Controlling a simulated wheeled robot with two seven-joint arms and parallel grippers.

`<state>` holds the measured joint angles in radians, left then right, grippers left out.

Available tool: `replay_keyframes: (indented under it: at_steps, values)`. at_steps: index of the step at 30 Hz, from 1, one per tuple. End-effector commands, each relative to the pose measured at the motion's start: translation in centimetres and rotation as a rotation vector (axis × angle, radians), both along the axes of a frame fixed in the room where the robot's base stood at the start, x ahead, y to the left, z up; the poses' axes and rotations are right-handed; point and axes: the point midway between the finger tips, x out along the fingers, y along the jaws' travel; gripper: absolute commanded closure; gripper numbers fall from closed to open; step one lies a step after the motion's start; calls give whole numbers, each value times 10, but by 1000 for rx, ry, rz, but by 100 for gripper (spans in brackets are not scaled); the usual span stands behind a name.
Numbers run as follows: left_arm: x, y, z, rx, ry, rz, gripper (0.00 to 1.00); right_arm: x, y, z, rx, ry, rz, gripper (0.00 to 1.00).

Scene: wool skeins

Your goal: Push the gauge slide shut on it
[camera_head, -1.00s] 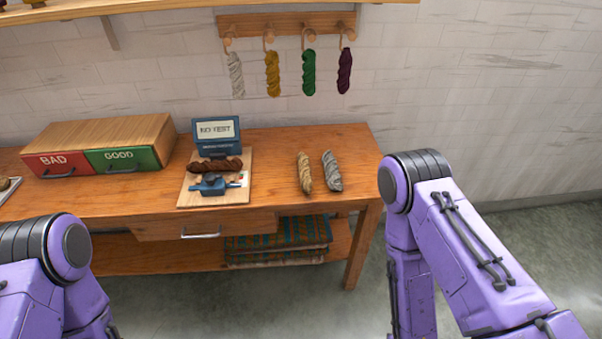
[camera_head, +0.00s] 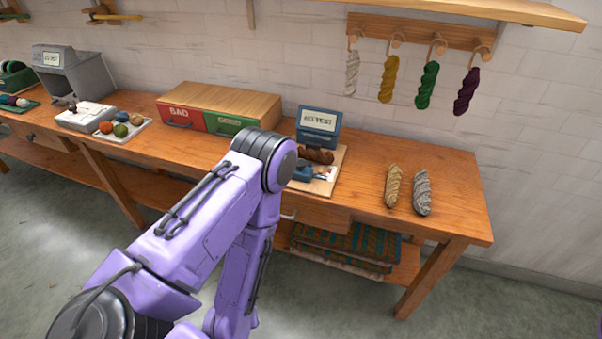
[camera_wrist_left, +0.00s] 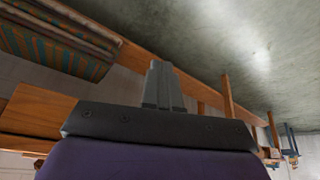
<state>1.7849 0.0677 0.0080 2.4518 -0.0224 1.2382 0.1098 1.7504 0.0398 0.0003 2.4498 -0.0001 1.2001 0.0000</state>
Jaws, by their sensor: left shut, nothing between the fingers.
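The gauge (camera_head: 322,175) stands on a wooden board at the right half of the workbench, with a blue slide (camera_head: 303,172) at its front and a screen (camera_head: 319,121) behind that reads "NO TEST". A dark brown skein (camera_head: 316,155) lies between the slide and the screen. My left arm hides the left part of the gauge in the head view. My left gripper (camera_wrist_left: 163,85) shows in the left wrist view with its fingers together and empty, below the bench near the lower shelf. My right gripper is out of view.
A tan skein (camera_head: 392,187) and a grey skein (camera_head: 421,193) lie right of the gauge. A box with BAD and GOOD drawers (camera_head: 216,108) stands left. Folded striped cloths (camera_head: 345,245) fill the lower shelf. Several skeins hang on the wall rack (camera_head: 410,35).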

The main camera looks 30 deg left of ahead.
Motion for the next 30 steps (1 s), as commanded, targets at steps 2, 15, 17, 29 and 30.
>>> replay_keyframes:
  at_steps: [2,15,17,29,30]
  values:
    - [40,-3,7,-110,-194,229,100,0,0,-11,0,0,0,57]
    - [229,3,188,-1759,-1221,1671,100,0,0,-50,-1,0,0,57]
    - [233,5,201,-1890,-1231,1724,100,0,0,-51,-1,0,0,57]
    - [237,7,211,-1987,-1233,1764,100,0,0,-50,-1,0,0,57]
    - [239,8,210,-1987,-1234,1763,100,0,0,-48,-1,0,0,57]
